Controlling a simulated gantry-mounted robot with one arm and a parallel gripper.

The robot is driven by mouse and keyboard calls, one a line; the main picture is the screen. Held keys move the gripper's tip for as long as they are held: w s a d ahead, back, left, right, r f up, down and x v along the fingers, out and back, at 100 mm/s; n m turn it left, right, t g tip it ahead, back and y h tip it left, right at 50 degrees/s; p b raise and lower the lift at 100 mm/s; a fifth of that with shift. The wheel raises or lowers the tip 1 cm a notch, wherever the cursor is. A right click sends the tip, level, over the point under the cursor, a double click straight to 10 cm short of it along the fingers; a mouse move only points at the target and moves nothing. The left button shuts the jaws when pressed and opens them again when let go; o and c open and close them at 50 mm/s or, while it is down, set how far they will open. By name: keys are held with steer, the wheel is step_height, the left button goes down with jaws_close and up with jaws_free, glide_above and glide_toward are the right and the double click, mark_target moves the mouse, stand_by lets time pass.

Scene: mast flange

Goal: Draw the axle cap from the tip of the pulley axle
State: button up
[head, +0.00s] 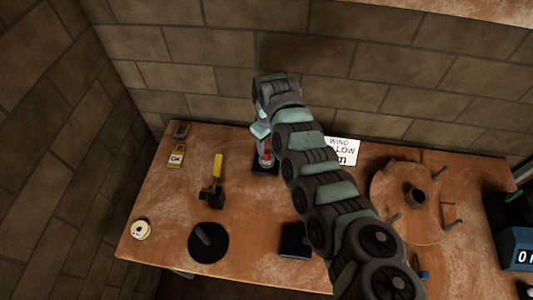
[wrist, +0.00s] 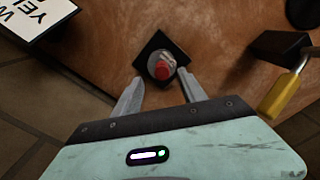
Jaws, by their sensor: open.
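A small upright post, which I take as the pulley axle (wrist: 156,63), stands on a black square base (wrist: 150,44). A red piece, apparently the axle cap (wrist: 162,72), sits on its tip. In the head view the red cap (head: 266,155) shows just below my gripper (head: 262,138), with the base partly hidden by my arm. In the wrist view my gripper (wrist: 161,76) is open, pointing down, one finger on each side of the red cap. A gap shows beside each finger; contact cannot be seen.
A yellow-handled hammer (head: 216,176), a black disc with a peg (head: 208,243) and a pale ring (head: 141,230) lie to the left. A white sign (head: 343,151) stands behind my arm. A round wooden disc with pegs (head: 395,200) is at right. The brick wall is close behind.

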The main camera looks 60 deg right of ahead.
mark_target(267, 152)
steer(key=shift+a+f, duration=0.15)
steer(key=shift+f, duration=1.25)
steer(key=shift+a+f, duration=0.1)
steer(key=shift+f, duration=1.25)
steer(key=shift+c, duration=0.4)
steer(key=shift+r, duration=0.1)
jaws_close()
